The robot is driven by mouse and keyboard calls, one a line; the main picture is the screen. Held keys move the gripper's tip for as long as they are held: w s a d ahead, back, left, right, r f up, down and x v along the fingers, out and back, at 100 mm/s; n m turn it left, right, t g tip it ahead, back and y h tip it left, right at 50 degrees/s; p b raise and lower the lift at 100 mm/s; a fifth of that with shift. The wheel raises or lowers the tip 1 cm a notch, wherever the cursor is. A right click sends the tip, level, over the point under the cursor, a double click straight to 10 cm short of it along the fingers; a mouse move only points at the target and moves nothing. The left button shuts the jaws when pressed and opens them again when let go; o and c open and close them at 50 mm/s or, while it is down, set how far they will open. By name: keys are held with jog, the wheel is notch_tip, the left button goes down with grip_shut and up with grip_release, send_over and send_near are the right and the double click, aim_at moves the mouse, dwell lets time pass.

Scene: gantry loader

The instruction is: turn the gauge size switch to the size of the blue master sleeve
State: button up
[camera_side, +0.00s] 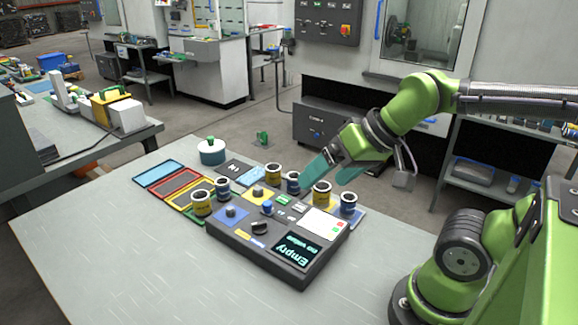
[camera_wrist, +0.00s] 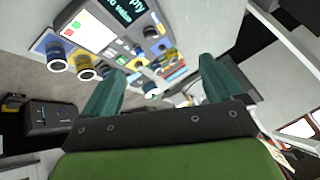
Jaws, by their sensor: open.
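The gauge box (camera_side: 240,246) is dark, with a display (camera_side: 297,248) reading "Empty" and "no value". A black rotary knob (camera_side: 260,228), apparently the size switch, sits on its top beside small yellow and blue labels; its pointing direction is too small to tell. Several yellow and blue sleeves stand on and around the box, among them a blue one at the right (camera_side: 348,203), also in the wrist view (camera_wrist: 57,62). Which is the blue master sleeve I cannot tell. My gripper (camera_side: 331,174) is open and empty above the sleeves, behind the box; its two teal fingers (camera_wrist: 162,68) stand apart.
A yellow sleeve (camera_side: 322,193) and a blue sleeve (camera_side: 293,182) stand close below my gripper. Blue, red and yellow trays (camera_side: 158,173) and a white round container (camera_side: 212,152) lie at the back left. The table's (camera_side: 110,250) left front is clear.

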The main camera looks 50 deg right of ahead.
aim_at(259, 223)
jog(key=shift+f, duration=0.35)
jog(key=shift+c, duration=1.2)
jog(key=w+f+g, duration=0.1)
jog(key=w+g, duration=0.1)
jog(key=w, duration=0.3)
jog(key=w+f+m+g+h, duration=0.1)
jog(key=w+g, duration=0.1)
jog(key=w, duration=0.4)
jog(key=w+f+g, duration=0.1)
jog(key=w+g, duration=0.1)
jog(key=w, duration=0.3)
jog(key=shift+w+a+m+g+h, duration=0.25)
jog(key=shift+a+m+g+h, duration=0.05)
jog(key=shift+a+h, duration=0.1)
jog(key=shift+c, duration=1)
jog(key=shift+m+g, duration=0.3)
jog(key=shift+m, duration=0.4)
jog(key=f, duration=1)
jog(key=w+f, duration=0.1)
jog(key=f, duration=0.4)
jog(key=shift+d, duration=0.15)
